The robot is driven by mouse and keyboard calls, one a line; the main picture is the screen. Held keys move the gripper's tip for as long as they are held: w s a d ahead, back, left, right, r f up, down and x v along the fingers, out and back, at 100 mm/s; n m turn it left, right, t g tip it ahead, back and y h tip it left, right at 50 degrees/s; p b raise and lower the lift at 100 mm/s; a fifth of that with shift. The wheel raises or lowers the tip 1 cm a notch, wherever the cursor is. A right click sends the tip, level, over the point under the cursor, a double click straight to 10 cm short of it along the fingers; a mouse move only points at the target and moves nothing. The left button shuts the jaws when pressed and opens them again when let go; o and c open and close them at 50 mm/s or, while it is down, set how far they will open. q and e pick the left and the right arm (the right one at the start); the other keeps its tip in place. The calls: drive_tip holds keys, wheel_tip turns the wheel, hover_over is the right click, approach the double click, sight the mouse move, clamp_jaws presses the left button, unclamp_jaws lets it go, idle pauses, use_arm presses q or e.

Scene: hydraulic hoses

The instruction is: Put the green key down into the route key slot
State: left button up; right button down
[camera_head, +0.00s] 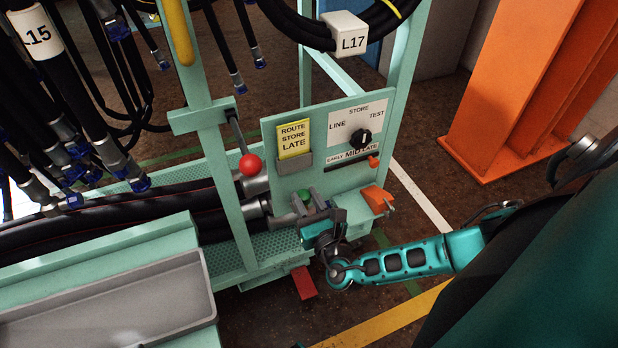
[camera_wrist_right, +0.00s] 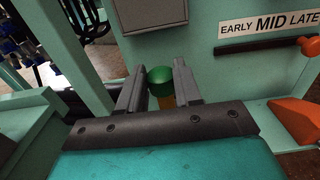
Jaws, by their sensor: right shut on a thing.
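The green key (camera_head: 304,196) shows as a small green knob beside my right gripper, low in front of the control panel. In the right wrist view the green key (camera_wrist_right: 160,75) has a round green top with an orange-yellow part below it. My right gripper (camera_head: 313,207) is shut on it, and the two dark fingers (camera_wrist_right: 160,88) stand on either side of it. The key's lower end is hidden behind the gripper. I cannot make out the route key slot or tell whether the key touches it. My left gripper is not in view.
The panel carries a yellow route card (camera_head: 293,139), a black dial (camera_head: 361,138) and an EARLY MID LATE slider (camera_head: 373,161). An orange block (camera_head: 377,198) is close right of my gripper. A red-ball lever (camera_head: 253,164) and a green post (camera_head: 228,190) stand left.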

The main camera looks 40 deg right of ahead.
sight(301, 190)
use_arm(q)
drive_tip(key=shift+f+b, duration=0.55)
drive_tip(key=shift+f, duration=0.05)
use_arm(e)
drive_tip(key=shift+x, duration=1.7)
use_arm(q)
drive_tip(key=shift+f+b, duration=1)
use_arm(e)
drive_tip(key=shift+f, duration=1.15)
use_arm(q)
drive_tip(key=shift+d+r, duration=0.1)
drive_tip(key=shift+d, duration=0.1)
use_arm(e)
drive_tip(key=shift+f, duration=0.1)
drive_tip(key=c, duration=0.7)
unclamp_jaws()
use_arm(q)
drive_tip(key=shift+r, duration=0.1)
use_arm(e)
drive_tip(key=shift+s, duration=0.1)
